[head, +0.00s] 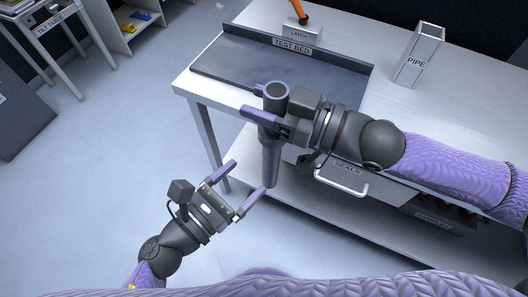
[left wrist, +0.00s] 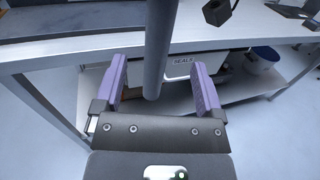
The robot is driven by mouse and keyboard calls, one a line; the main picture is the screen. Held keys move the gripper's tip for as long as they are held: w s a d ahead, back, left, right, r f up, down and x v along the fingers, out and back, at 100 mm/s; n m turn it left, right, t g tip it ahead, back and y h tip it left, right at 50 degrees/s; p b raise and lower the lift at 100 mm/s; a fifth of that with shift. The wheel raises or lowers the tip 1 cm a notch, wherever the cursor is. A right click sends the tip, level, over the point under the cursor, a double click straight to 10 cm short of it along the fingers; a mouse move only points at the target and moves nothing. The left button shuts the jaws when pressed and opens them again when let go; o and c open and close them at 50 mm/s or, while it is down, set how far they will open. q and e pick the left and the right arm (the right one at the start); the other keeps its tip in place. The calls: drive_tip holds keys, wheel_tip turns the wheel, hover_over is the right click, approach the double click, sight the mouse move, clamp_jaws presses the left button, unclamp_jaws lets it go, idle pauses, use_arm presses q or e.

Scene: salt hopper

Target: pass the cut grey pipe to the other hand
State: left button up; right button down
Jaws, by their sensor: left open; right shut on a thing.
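The cut grey pipe (head: 271,160) is held upright in the head view, with its open top end showing. My right gripper (head: 254,102) is shut on the pipe near its top, with the purple fingers on either side of it. My left gripper (head: 248,182) is open and empty, just left of the pipe's lower end in the head view. In the left wrist view the pipe (left wrist: 159,50) comes down in front of the open purple fingers (left wrist: 157,85), its lower end showing between them in the picture. I cannot tell how deep it lies between them.
A steel workbench (head: 400,110) carries the dark test bed (head: 300,68), a latch block (head: 298,32) and an open clear box labelled PIPE (head: 419,58). A drawer labelled SEALS (head: 345,172) with a handle is under the bench.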

sight(279, 147)
use_arm(q)
drive_tip(key=x, duration=1)
